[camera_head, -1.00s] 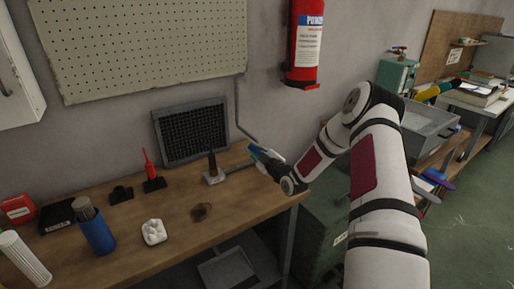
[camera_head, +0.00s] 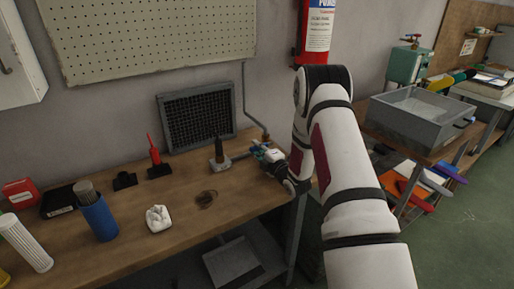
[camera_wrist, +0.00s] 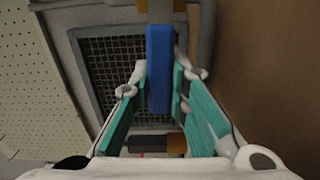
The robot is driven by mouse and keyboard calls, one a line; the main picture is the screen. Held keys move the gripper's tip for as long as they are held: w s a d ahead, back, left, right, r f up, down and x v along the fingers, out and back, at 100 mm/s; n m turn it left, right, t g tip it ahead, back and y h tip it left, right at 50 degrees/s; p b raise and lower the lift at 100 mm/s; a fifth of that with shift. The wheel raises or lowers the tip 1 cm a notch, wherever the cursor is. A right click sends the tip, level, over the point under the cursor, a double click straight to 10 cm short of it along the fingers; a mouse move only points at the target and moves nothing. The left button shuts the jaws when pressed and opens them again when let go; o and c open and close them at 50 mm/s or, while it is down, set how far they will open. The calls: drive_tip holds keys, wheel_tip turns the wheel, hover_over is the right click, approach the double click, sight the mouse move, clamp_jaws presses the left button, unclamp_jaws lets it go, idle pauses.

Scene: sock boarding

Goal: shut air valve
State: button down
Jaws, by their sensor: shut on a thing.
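The air valve shows in the wrist view as a flat blue lever (camera_wrist: 160,65) in the middle, with a grey pipe and a brass-coloured part at the top edge. My gripper (camera_wrist: 161,80) has its teal-padded fingers on both sides of the lever and is shut on it. In the head view my gripper (camera_head: 264,152) is at the right back of the workbench, at the lower end of the wall pipe (camera_head: 245,95). A small brass part (camera_head: 266,138) shows just above the fingers there. The lever's angle to the pipe is hard to tell.
The workbench (camera_head: 150,235) holds a grey stand with a dark upright part (camera_head: 219,155), a red bottle (camera_head: 154,150), a blue cup (camera_head: 99,218) and a white lump (camera_head: 158,218). A dark mesh panel (camera_head: 197,117) leans on the wall. A fire extinguisher (camera_head: 317,30) hangs above my arm.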

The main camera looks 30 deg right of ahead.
drive_tip(key=shift+d+f+n, duration=0.1)
drive_tip(key=shift+f+n, duration=0.1)
drive_tip(key=shift+n, duration=0.1)
idle(0.4)
drive_tip(key=c, duration=1.5)
unclamp_jaws()
drive_tip(key=s, duration=1.2)
drive_tip(key=shift+d, duration=0.15)
